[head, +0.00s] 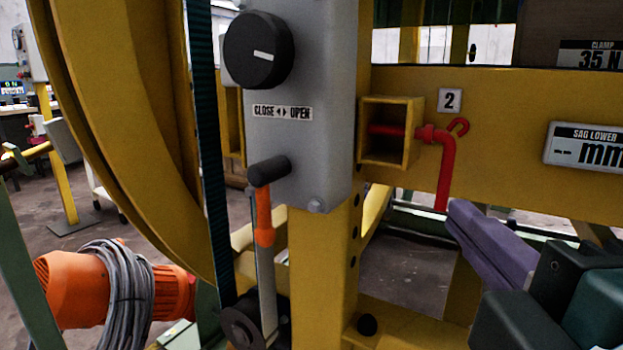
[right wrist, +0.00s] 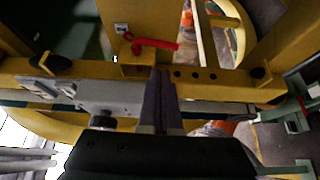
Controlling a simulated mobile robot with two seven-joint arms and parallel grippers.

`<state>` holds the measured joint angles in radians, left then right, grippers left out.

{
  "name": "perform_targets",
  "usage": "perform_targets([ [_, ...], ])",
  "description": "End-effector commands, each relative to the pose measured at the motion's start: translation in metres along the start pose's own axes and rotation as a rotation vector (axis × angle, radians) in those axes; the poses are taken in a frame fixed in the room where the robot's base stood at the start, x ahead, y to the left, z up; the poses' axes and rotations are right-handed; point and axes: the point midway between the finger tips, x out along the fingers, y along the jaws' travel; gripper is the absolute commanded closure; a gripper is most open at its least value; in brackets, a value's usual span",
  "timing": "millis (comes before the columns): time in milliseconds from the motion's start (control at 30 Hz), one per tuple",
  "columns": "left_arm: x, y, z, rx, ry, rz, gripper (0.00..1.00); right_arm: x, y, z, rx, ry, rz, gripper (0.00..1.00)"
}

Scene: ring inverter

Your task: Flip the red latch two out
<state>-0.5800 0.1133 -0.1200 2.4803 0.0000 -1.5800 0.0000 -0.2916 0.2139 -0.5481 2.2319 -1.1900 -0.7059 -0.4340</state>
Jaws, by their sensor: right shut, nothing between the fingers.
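The red latch two (head: 446,165) is a bent red rod. Its straight part runs through the open yellow square bracket (head: 384,150), and its handle hangs down at the right, with a small hook at the top. A tag with the number 2 (head: 450,100) is above it. My right gripper (head: 456,210) has purple fingers, shut and empty, with tips by the handle's lower end; I cannot tell whether they touch. In the right wrist view the red latch (right wrist: 152,43) lies just beyond the shut fingertips (right wrist: 161,74). My left gripper is not in view.
A grey control box with a black knob (head: 258,50) and CLOSE/OPEN label stands left of the bracket. An orange-banded lever (head: 264,220) is below it. A yellow wheel rim (head: 130,150) and orange motor (head: 80,285) are at left. A display (head: 588,147) is at right.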

Motion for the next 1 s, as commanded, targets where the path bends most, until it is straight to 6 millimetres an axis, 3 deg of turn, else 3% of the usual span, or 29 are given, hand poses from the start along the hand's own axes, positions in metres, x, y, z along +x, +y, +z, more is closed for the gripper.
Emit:
perform_targets([
  [200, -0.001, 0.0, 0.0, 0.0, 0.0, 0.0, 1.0, 0.041, 0.001, 0.0, -0.001, -0.001, 0.004, 1.0],
  [433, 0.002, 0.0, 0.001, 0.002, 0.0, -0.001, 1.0, 0.073, 0.0, 0.0, 0.0, -0.001, 0.002, 1.0],
  [633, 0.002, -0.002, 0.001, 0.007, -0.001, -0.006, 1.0, 0.083, 0.001, 0.001, 0.001, -0.001, 0.0, 1.0],
  [900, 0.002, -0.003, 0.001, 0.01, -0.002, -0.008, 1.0, 0.082, 0.0, 0.001, 0.001, -0.001, -0.001, 1.0],
  [1000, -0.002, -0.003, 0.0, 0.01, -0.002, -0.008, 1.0, 0.077, 0.0, 0.01, -0.001, -0.004, -0.004, 1.0],
])
